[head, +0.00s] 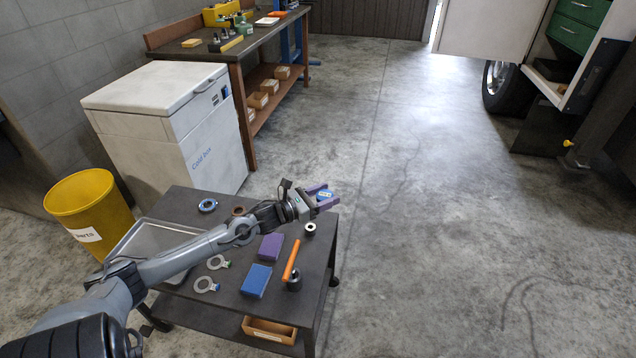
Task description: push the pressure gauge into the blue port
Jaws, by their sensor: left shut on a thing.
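My left gripper (322,199) reaches over the far right part of the dark cart, with its purple fingers shut on a small blue and pale thing (325,194). It is too small for me to tell whether this is the pressure gauge. It is held near the cart's right edge. I cannot make out a blue port with certainty. A blue ring (207,205) lies at the back left of the cart, apart from the gripper. My right gripper is not in view.
The cart top (222,307) carries a purple block (271,246), a blue block (256,280), an orange-handled tool (291,260), two flat rings with tabs (206,285) and a metal tray (150,234). A yellow bin (92,213) and white cold box (160,115) stand left. Floor at right is clear.

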